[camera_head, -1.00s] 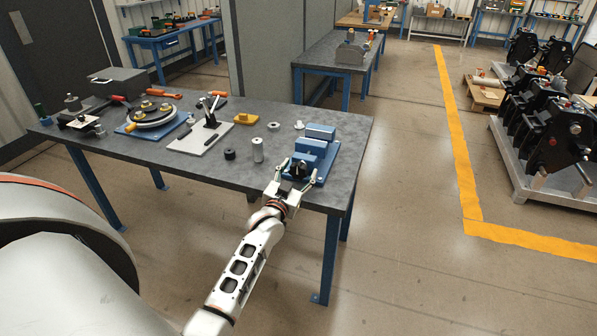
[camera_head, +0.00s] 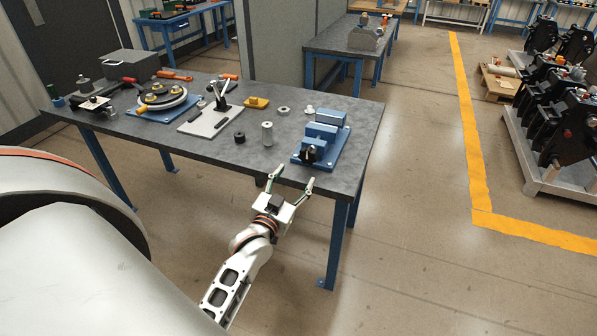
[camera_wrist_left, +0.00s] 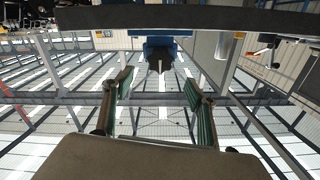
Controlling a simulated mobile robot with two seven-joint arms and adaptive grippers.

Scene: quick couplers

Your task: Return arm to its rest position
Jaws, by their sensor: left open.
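My left gripper (camera_head: 291,183) is open and empty in the head view, just off the near edge of the workbench (camera_head: 215,166), with its fingers pointing toward the bench. In the left wrist view the two fingers (camera_wrist_left: 158,105) stand wide apart with nothing between them. A blue vise-like fixture (camera_head: 322,143) with a dark part at its near end sits on the bench's right end, beyond the fingertips and apart from them. It also shows partly in the left wrist view (camera_wrist_left: 159,48), past the fingers. My right gripper is not in view.
Near the fixture stand a grey cylinder (camera_head: 267,133), a black ring (camera_head: 240,137) and a yellow block (camera_head: 257,102). A toggle clamp on a pale plate (camera_head: 209,121) and a round fixture (camera_head: 163,100) lie further left.

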